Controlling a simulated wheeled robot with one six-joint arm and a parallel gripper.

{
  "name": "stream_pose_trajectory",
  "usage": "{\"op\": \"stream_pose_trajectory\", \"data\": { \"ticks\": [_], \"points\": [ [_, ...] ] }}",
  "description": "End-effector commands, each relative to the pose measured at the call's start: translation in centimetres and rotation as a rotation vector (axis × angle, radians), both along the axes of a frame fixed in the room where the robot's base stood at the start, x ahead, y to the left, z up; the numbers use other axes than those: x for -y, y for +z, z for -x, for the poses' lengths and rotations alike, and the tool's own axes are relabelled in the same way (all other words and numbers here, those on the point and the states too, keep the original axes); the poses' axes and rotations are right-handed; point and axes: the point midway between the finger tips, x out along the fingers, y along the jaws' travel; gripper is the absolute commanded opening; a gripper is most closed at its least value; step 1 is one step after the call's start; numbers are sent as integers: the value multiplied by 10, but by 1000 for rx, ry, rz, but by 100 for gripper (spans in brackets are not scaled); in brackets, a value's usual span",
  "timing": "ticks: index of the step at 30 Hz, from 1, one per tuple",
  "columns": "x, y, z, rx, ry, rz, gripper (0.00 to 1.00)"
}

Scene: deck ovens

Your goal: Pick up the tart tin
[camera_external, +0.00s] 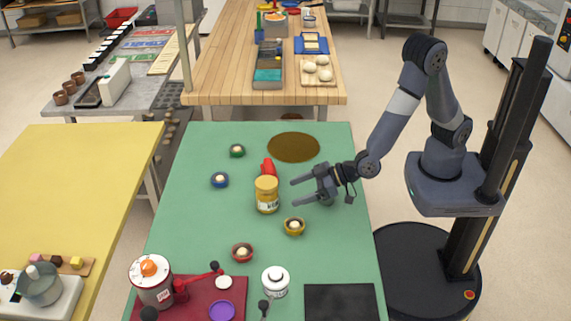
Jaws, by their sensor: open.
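Several small round tins with pale contents sit on the green table (330,262), and I cannot tell which is the tart tin meant. A yellow one (294,232) is nearest my gripper, a red one (242,259) is lower left, a blue one (220,185) and a green one (237,156) are farther back on the left. My gripper (294,193) reaches in from the right, open and empty, with its fingers pointing left toward the jar. It is behind the yellow tin in the picture and apart from it.
A yellow-lidded jar (267,196) stands just left of my fingertips, with a red object (267,166) behind it. A brown round mat (293,147) lies at the back. A white-lidded jar (275,282), a red tray (203,290) and a dark panel (341,302) occupy the front.

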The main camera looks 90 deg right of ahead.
Motion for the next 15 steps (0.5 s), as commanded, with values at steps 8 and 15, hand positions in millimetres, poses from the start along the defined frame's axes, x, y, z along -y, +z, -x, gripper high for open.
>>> {"op": "stream_pose_trajectory", "data": {
  "ticks": [8,15],
  "points": [
    [-66,4,-12,-221,268,-31,74],
    [-91,16,-5,-442,462,56,74]
  ]
}}
